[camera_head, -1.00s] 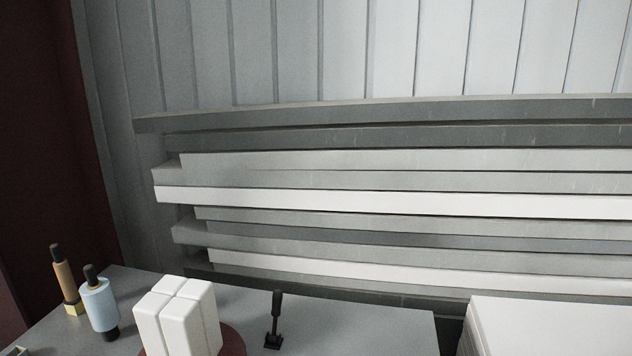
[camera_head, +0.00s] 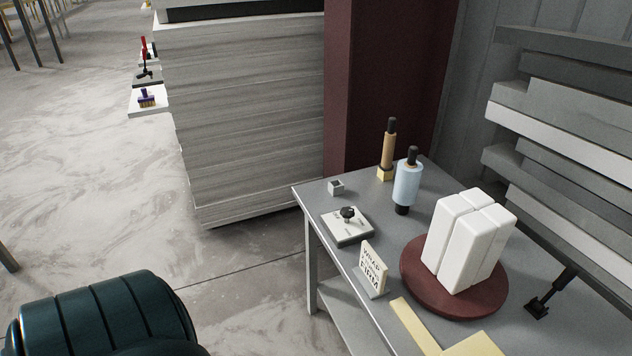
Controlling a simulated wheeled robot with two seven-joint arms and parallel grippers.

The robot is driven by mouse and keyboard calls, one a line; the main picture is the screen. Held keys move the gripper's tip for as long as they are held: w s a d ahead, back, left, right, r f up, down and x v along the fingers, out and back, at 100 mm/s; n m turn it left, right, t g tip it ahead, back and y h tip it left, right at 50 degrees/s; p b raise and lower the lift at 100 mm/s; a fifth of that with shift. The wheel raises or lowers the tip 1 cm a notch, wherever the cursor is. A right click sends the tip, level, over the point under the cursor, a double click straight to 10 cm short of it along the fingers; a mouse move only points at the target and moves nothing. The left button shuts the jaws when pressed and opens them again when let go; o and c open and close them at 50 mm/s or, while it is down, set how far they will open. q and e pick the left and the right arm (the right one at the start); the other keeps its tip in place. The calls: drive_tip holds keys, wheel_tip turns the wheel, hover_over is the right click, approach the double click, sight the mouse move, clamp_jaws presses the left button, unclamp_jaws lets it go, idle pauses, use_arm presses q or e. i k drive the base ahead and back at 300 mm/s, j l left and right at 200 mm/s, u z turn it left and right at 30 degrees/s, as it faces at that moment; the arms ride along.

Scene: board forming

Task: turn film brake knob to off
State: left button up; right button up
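The film brake knob (camera_head: 348,212) is a small black knob on a pale square plate (camera_head: 346,230) with faint dark lettering, too small to read. The plate lies near the left edge of the grey table. I cannot tell which setting the knob points at. A dark teal rounded part of my own body shows at the lower left, apart from the table. Neither of my grippers shows in the head view.
On the grey table (camera_head: 318,208) stand a light-blue film roll (camera_head: 407,185), a tan roll (camera_head: 388,150), a small grey cube (camera_head: 336,187), a "FIRM" sign (camera_head: 372,270) and white blocks (camera_head: 466,240) on a dark red turntable (camera_head: 420,290). A grey board stack (camera_head: 250,120) stands behind. Floor at left is open.

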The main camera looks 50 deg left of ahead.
sight(348, 212)
drive_tip(key=u, duration=1.25)
